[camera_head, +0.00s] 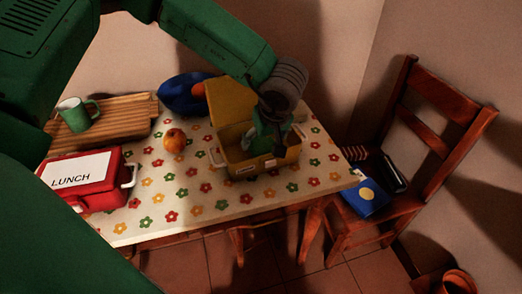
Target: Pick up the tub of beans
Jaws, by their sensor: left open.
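My left gripper (268,132) is over the open yellow box (236,160) on the table, pointing down, with its fingers at or inside the opening. The fingers are open, and they are dark and small here. I cannot make out a tub of beans for certain; the inside of the yellow box is partly hidden by the gripper and the box's front wall. The yellow lid (230,101) stands raised at the back. My right gripper is not in view.
On the flowered table (200,205) are a red lunch box (90,197), an orange fruit (175,140), a blue bowl (182,95), and a wooden board (125,118) with a green mug (77,113). A wooden chair (437,95) at right holds a blue box (367,198) and a dark bottle (391,173).

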